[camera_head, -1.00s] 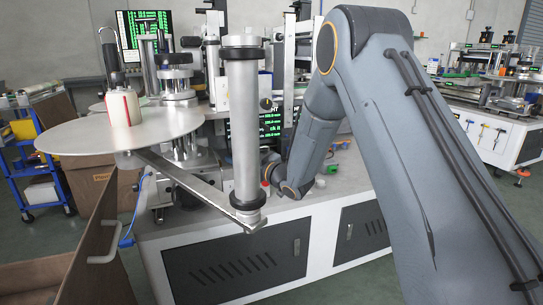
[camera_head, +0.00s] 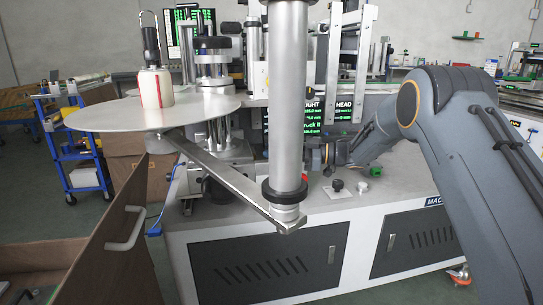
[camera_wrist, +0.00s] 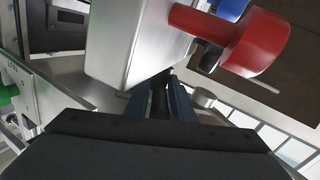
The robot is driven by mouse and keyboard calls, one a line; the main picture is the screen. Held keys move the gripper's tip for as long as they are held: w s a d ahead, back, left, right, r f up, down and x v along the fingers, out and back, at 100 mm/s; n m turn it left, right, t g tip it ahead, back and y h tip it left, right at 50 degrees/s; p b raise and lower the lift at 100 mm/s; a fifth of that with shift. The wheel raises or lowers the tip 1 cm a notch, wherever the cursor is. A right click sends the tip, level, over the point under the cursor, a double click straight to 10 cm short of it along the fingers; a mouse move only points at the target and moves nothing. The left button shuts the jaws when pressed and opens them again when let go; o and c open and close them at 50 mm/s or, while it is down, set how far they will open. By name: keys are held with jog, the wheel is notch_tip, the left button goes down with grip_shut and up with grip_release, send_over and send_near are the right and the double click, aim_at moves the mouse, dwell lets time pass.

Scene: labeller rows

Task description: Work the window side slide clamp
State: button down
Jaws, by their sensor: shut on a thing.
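In the wrist view my gripper (camera_wrist: 162,98) has its two blue-grey fingers close together around a narrow dark part (camera_wrist: 160,86), which looks like the slide clamp's handle. Most of that part is hidden between the fingers and under the grey metal housing (camera_wrist: 133,42) just beyond them. A red knob (camera_wrist: 262,42) on a red shaft stands to the right of the housing, apart from the fingers. In the head view my arm reaches in from the right to the labelling machine. There my gripper is small and dark among the machine parts, and its grip cannot be made out.
A thick metal post (camera_head: 288,110) stands on a flat arm (camera_head: 235,180) in front of the machine. A large disc (camera_head: 110,118) carries a cream roll (camera_head: 156,88) at left. A brown panel with a handle (camera_head: 126,228) stands at lower left. The white cabinet (camera_head: 350,205) is below.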

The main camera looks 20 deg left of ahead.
jog(key=shift+w+r, duration=0.15)
jog(key=shift+r, duration=0.05)
dwell(0.3)
jog(key=c, duration=1.7)
grip_release()
jog(key=shift+f, duration=0.1)
jog(key=shift+d, duration=0.25)
jog(key=d, duration=0.4)
jog(key=w+d, duration=0.1)
jog(key=d, duration=0.2)
jog(key=shift+d+p, duration=0.1)
jog(key=shift+p, duration=0.25)
